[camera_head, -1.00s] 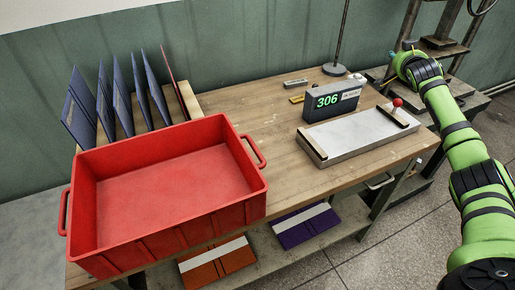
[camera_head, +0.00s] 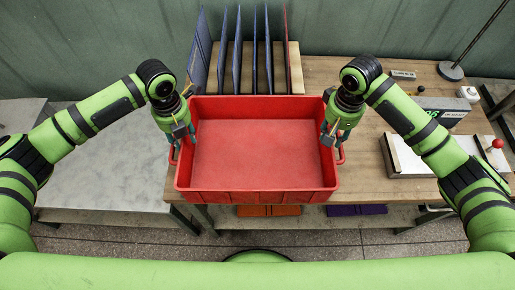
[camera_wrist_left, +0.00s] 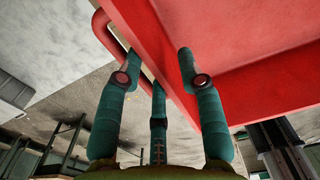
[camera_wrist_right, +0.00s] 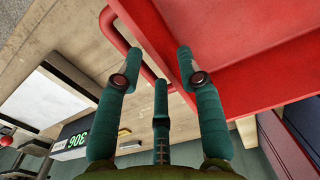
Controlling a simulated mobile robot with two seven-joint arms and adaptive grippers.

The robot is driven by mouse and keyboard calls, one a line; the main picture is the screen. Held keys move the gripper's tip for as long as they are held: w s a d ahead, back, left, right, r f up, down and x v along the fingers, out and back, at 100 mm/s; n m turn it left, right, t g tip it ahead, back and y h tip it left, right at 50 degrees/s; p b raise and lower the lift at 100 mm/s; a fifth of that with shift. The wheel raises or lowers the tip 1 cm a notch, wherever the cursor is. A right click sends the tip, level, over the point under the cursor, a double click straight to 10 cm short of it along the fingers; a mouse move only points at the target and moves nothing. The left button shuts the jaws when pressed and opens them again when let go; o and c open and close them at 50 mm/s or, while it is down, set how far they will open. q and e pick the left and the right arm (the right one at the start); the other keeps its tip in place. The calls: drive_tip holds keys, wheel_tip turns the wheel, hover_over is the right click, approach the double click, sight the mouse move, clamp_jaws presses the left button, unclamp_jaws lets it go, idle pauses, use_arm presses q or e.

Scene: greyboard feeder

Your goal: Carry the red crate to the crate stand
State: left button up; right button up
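The red crate (camera_head: 262,155) is empty and sits upright at the front of the wooden workbench, with a handle at each short end. My left gripper (camera_head: 180,132) is at its left end and my right gripper (camera_head: 328,133) at its right end. In the left wrist view my left fingers (camera_wrist_left: 155,62) are spread, apart from each other, over the end wall and handle (camera_wrist_left: 103,30). In the right wrist view my right fingers (camera_wrist_right: 155,62) are spread likewise beside the other handle (camera_wrist_right: 112,30). A grey-topped low table (camera_head: 110,165) stands left; whether it is the crate stand, I cannot tell.
Several blue folders and a red one stand in a wooden rack (camera_head: 295,68) behind the crate. A display (camera_head: 440,110) and a white plate device (camera_head: 405,158) with a red knob are to the right. Orange (camera_head: 268,210) and purple (camera_head: 355,210) folders lie on the shelf below.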

sight(188, 148)
use_arm(q)
drive_tip(key=shift+a, duration=0.1)
